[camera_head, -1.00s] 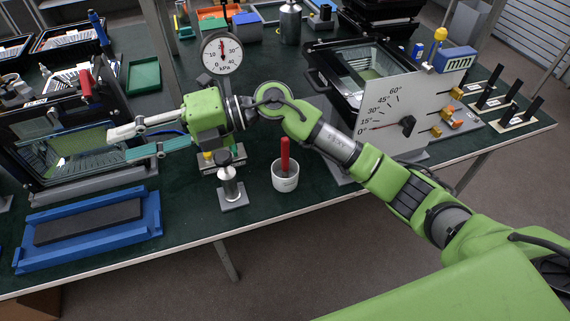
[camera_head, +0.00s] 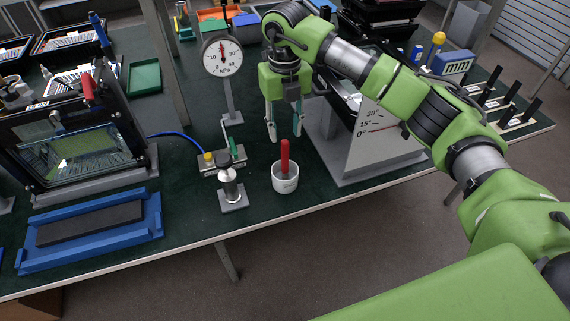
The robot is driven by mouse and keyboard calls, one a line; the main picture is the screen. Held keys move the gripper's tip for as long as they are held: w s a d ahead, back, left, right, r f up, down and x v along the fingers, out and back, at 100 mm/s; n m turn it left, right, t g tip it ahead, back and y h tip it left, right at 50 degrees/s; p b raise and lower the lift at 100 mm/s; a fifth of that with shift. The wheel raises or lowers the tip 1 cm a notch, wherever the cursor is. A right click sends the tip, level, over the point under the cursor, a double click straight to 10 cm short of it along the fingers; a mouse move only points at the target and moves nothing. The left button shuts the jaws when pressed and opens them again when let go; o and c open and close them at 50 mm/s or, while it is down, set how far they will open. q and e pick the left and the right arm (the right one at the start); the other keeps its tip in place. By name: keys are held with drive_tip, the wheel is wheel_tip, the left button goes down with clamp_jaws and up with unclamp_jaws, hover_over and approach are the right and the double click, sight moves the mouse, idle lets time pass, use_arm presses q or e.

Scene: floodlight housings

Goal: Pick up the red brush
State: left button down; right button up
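The red brush (camera_head: 285,155) stands upright in a white cup (camera_head: 285,178) near the front edge of the table. Only its red handle shows; its lower end is hidden inside the cup. My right gripper (camera_head: 285,137) points down just above and around the top of the handle in this view. Its two fingers are spread apart with nothing between them that I can see held. Whether the fingertips are level with the handle or behind it, I cannot tell. My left gripper is not in view.
A metal plunger fixture (camera_head: 231,190) stands just left of the cup. A pressure gauge (camera_head: 222,57) stands behind it. An angle-scale panel (camera_head: 375,145) is to the right. A blue tray (camera_head: 90,232) and a floodlight housing (camera_head: 85,150) are at left.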

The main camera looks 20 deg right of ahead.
sight(285, 141)
wheel_tip(285, 141, down, 3)
drive_tip(key=shift+f, duration=0.2)
drive_tip(key=shift+s+f+p, duration=0.1)
drive_tip(key=shift+f+p, duration=0.45)
drive_tip(key=shift+p, duration=0.1)
wheel_tip(285, 141, down, 4)
drive_tip(key=shift+r+p, duration=0.2)
drive_tip(key=shift+p, duration=0.5)
drive_tip(key=shift+f, duration=0.35)
clamp_jaws()
